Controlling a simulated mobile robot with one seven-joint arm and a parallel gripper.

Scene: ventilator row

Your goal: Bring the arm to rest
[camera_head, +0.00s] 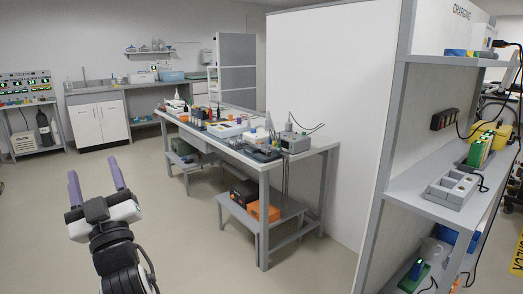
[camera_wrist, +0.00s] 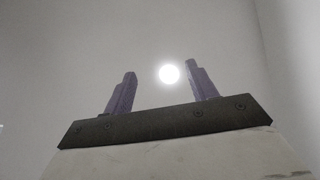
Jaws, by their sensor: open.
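My gripper (camera_head: 95,180) is at the lower left in the head view, raised above the floor, with its two purple fingers pointing up and away. The fingers stand wide apart with nothing between them. In the wrist view my gripper (camera_wrist: 158,85) shows both fingers apart against a plain grey surface with a round bright light between them. My dark arm links run down from the gripper to the bottom edge in the head view. No object touches the fingers.
A cluttered workbench (camera_head: 310,143) stands right of my gripper, apart from it. A charging shelf (camera_head: 415,187) is at the right before a white partition (camera_head: 325,100). A sink cabinet (camera_head: 98,124) is at the back left. The floor (camera_head: 185,240) around my arm is clear.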

